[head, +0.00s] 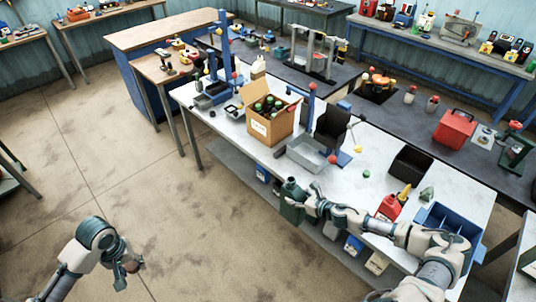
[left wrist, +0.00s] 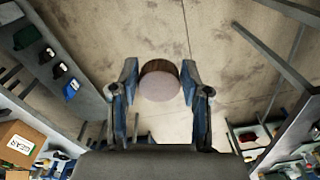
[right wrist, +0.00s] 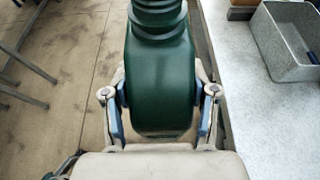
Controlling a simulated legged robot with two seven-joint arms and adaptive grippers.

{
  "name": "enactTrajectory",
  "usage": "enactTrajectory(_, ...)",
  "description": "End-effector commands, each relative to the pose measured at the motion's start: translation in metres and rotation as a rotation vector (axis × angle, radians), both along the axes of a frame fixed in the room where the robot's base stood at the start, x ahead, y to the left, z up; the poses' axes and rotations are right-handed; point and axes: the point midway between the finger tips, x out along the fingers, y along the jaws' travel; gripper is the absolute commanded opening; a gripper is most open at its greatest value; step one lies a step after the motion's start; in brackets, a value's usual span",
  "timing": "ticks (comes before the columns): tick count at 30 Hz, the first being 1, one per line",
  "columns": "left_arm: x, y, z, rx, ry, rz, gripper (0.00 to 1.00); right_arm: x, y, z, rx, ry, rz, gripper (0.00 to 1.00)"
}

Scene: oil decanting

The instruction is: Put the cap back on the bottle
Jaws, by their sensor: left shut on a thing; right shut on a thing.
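My left gripper (head: 122,272) is shut on a round cap (left wrist: 160,82) with a pale pinkish face and a dark brown rim. It holds the cap over open floor, well away from the table, at the lower left of the head view. My right gripper (head: 306,202) is shut on the dark green bottle (head: 291,203) at the front edge of the white table. In the right wrist view the bottle's body (right wrist: 160,90) sits between the fingers, with its ridged neck toward the top; its mouth is out of frame. Bottle and cap are far apart.
The white-topped table (head: 345,195) holds a grey bin (head: 308,155), a cardboard box of green bottles (head: 268,125), a red can (head: 390,207) and a blue crate (head: 450,228). A lower shelf (head: 240,170) runs beneath. The floor at left is clear.

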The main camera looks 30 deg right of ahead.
Motion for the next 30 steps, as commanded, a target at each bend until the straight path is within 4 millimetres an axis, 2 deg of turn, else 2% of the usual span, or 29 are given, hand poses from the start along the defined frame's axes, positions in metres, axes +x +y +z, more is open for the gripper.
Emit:
enactTrajectory(6,0.0,0.001,-0.001,-0.001,0.0,0.0,0.33,0.002,0.004,0.003,0.0,-0.005,-0.002,0.0)
enactTrajectory(10,0.0,0.002,-0.007,-0.002,0.0,0.0,0.33,0.004,0.023,0.001,0.003,-0.008,-0.017,0.0)
enactTrajectory(16,0.0,0.002,-0.025,-0.002,0.001,0.0,0.33,0.004,0.084,-0.004,0.011,-0.006,-0.088,0.0)
enactTrajectory(21,-0.001,0.002,-0.043,-0.001,0.0,0.0,0.33,-0.008,0.138,0.0,0.014,-0.005,-0.18,0.0)
enactTrajectory(24,-0.001,0.001,-0.053,-0.001,0.0,0.0,0.33,-0.02,0.163,0.005,0.015,-0.006,-0.229,0.0)
enactTrajectory(30,-0.001,0.0,-0.066,0.0,0.001,0.0,0.33,-0.044,0.19,0.014,0.008,-0.005,-0.296,0.0)
